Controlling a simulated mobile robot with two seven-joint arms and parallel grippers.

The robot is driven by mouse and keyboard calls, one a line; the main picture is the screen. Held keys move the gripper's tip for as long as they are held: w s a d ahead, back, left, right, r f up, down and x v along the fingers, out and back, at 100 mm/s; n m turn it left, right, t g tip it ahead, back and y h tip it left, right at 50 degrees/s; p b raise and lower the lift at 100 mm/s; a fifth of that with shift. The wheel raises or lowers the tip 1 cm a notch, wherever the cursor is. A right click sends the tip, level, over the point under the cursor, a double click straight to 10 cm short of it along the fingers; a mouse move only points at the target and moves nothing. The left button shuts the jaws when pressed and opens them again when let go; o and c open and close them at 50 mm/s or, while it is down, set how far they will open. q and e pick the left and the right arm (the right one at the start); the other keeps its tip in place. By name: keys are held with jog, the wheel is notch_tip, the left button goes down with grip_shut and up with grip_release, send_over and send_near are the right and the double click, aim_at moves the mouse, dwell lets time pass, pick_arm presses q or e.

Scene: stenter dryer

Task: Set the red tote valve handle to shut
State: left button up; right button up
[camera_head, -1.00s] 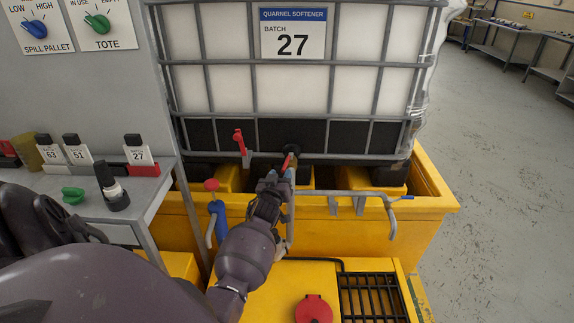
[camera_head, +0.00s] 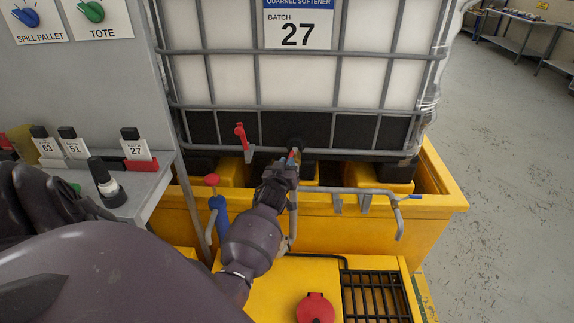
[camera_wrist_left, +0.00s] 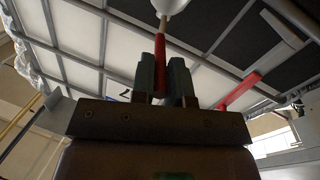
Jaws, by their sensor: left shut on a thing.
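The handle's exact angle is hard to tell. My right gripper is not in view.
A yellow spill pallet (camera_head: 440,205) surrounds the tote's base. A grey pipe (camera_head: 350,190) runs right of my gripper. A red-topped blue valve (camera_head: 217,210) stands left.

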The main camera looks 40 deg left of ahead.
pick_arm(q)
grip_shut()
jog(key=a+m+t+h+b, duration=0.1)
jog(key=a+m+h+b, duration=0.3)
jog(key=a+m+h, duration=0.4)
jog(key=shift+s+a+m+h, duration=0.25)
jog(key=shift+m+h, duration=0.45)
jog(key=shift+h, duration=2.4)
jog(key=shift+r, duration=0.1)
